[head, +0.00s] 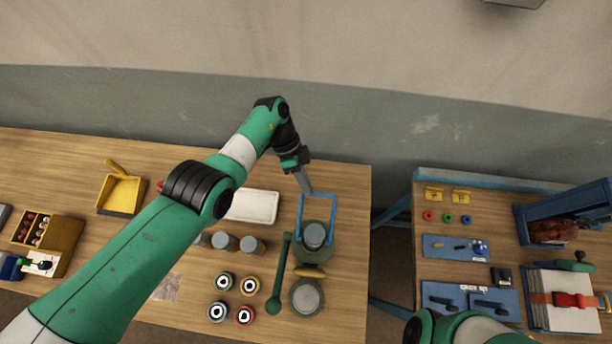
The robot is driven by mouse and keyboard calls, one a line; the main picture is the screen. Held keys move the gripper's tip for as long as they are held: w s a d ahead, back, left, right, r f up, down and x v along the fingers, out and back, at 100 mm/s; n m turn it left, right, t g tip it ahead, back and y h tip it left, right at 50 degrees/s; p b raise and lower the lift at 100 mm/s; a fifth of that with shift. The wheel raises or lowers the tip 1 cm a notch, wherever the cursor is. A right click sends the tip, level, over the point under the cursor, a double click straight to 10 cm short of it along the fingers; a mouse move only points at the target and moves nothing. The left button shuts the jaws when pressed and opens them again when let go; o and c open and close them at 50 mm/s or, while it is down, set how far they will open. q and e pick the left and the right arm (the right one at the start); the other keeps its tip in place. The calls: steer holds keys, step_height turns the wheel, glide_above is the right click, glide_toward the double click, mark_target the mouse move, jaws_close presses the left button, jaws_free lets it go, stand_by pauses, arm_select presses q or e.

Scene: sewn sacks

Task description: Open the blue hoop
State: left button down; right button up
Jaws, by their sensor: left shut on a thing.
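The blue hoop (333,215) is a rectangular frame on the table. It stands around a grey round lid (314,235) on a dark green body at the right part of the wooden table. My left gripper (307,190) reaches down from above and is shut on the far bar of the hoop. The fingertips hide part of that bar. My right gripper is out of view; only part of my right arm shows at the bottom.
A dark green long-handled tool (279,275) lies just left of the hoop. A second grey-topped round container (306,297) stands nearer. A white tray (253,206) and several grey-topped jars are to the left. A gap separates the blue-edged bench (480,178) at right.

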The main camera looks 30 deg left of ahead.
arm_select(q)
steer(key=shift+w+r, duration=0.1)
steer(key=shift+w, duration=0.05)
steer(key=c, duration=0.9)
jaws_free()
steer(key=shift+o, duration=0.2)
steer(key=b+v, duration=0.2)
steer(key=v, duration=0.9)
steer(key=shift+a+r, duration=0.15)
steer(key=shift+r, duration=0.1)
